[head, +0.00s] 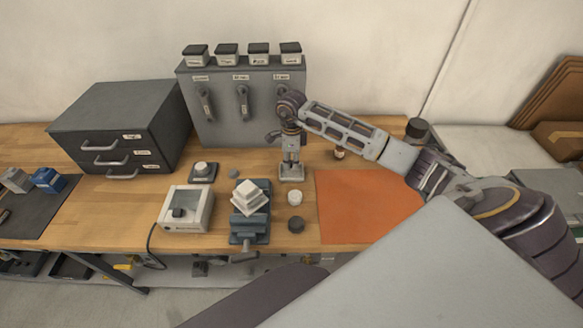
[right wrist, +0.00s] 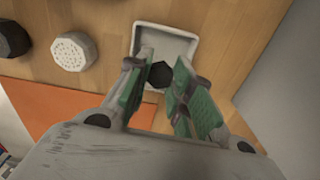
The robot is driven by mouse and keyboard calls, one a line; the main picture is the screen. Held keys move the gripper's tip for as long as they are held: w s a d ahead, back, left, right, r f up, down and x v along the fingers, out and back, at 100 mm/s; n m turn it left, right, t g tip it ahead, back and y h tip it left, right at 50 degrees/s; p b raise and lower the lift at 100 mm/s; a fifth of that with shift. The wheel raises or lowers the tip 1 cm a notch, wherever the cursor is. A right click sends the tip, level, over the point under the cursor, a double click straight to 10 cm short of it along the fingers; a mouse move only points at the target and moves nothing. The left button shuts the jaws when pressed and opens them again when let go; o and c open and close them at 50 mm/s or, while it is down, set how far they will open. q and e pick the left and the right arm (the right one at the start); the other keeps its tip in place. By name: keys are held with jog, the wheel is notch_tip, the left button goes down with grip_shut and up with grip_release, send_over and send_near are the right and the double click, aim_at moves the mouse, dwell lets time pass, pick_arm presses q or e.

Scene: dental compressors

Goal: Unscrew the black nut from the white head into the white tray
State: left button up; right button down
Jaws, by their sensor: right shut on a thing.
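My right gripper (head: 290,150) points down over the white tray (head: 291,174). In the right wrist view its green-padded fingers (right wrist: 162,85) are shut on the small dark black nut (right wrist: 159,74). The nut is in front of the tray (right wrist: 180,33) in that view; I cannot tell how high it is held above the tray floor. A white stepped piece (head: 249,197), possibly the white head, sits on the blue-grey vise (head: 249,226), left of the tray. My left gripper is not in view.
A white dotted round piece (head: 295,197) and a black round piece (head: 296,224) stand in front of the tray. An orange mat (head: 360,207) lies to the right. A white box (head: 186,210) is left of the vise. A grey panel (head: 222,125) stands behind.

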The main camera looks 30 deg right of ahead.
aim_at(292, 173)
jog(key=shift+f, duration=0.1)
jog(key=shift+f+p, duration=0.3)
jog(key=shift+f, duration=1.45)
jog(key=shift+f, duration=0.15)
jog(key=c, duration=1.5)
grip_release()
jog(key=shift+r, duration=0.2)
jog(key=shift+r+b, duration=1)
jog(key=shift+r, duration=4.95)
